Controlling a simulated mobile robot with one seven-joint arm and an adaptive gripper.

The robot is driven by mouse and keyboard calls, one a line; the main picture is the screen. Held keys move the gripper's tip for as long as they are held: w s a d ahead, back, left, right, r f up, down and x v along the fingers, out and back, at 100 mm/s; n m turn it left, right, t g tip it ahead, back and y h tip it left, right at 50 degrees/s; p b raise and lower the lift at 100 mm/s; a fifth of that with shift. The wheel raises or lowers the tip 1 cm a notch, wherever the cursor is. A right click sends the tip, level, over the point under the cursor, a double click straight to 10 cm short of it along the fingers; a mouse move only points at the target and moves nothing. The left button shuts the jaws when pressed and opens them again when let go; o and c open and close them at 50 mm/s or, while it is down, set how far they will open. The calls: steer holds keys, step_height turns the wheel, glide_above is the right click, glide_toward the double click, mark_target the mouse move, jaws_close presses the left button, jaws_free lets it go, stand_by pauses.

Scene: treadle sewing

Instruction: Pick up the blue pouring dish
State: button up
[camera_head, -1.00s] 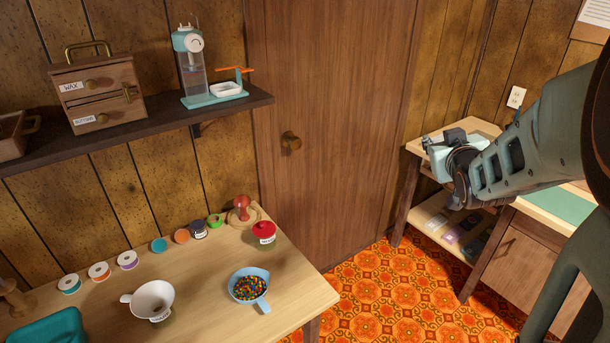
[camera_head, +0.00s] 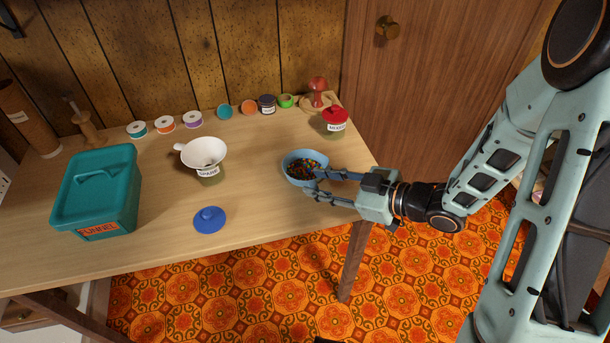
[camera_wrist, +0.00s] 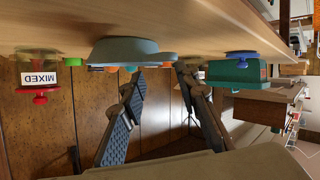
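The blue pouring dish (camera_head: 291,179) holds many small coloured beads (camera_head: 302,167) and sits on the wooden table, right of middle. My gripper (camera_head: 311,181) reaches in from the right, low at the dish's right side. Its two fingers are spread apart, and in the head view they overlap the dish's near right rim. In the upside-down wrist view the dish (camera_wrist: 122,52) rests on the tabletop. Its short handle points between the open fingers (camera_wrist: 160,71). I cannot tell whether either finger touches it.
A jar with a red lid (camera_head: 335,121) stands behind the dish to the right. A white funnel (camera_head: 204,152) sits in a jar to the left, near a blue lid (camera_head: 210,219) and a teal box (camera_head: 98,192). Several spools line the back. The table (camera_head: 255,185) is clear left of the dish.

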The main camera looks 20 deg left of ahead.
mark_target(295, 181)
steer(key=b+x, duration=0.1)
steer(key=x, duration=0.6)
steer(key=shift+w+a+f, duration=0.15)
steer(key=shift+w+a, duration=0.15)
steer(key=shift+c, duration=0.3)
jaws_close()
